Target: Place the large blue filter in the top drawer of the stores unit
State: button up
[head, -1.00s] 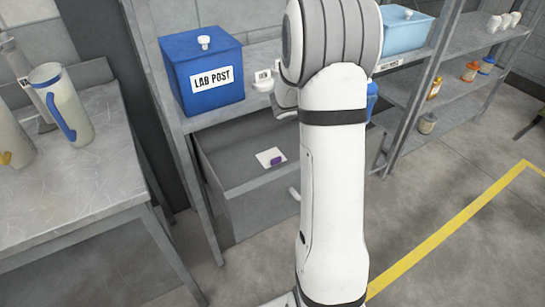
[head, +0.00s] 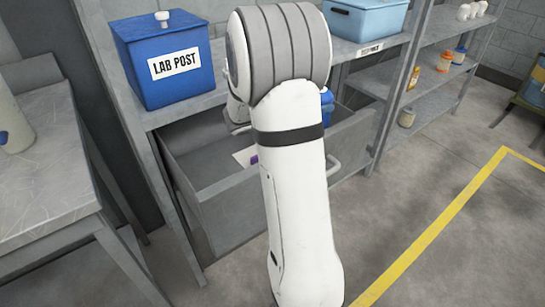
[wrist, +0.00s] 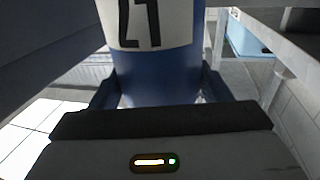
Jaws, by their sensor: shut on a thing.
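The large blue filter (wrist: 160,72) fills the middle of the wrist view, with a white label and dark characters. My gripper (wrist: 157,92) is shut on it, with a dark finger on each side. In the head view a blue part of the filter (head: 327,105) shows just right of my arm; my arm hides the rest and the gripper. The drawer (head: 232,213) of the stores unit stands open, and the filter appears over or near its right side. A pale card with a purple item (head: 245,157) lies inside. My arm hides part of the drawer.
A blue LAB POST box (head: 165,60) stands on the shelf above the drawer, and a light-blue bin (head: 368,17) is farther right. Shelves with several small jars (head: 414,77) are at right. A grey bench (head: 45,170) is at left. Floor right is clear, with a yellow line (head: 440,225).

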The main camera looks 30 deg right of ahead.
notch_tip(320, 180, down, 9)
jog(key=shift+r+b, duration=0.1)
jog(key=shift+b, duration=1.05)
jog(key=shift+f, duration=0.6)
jog(key=o, duration=1.3)
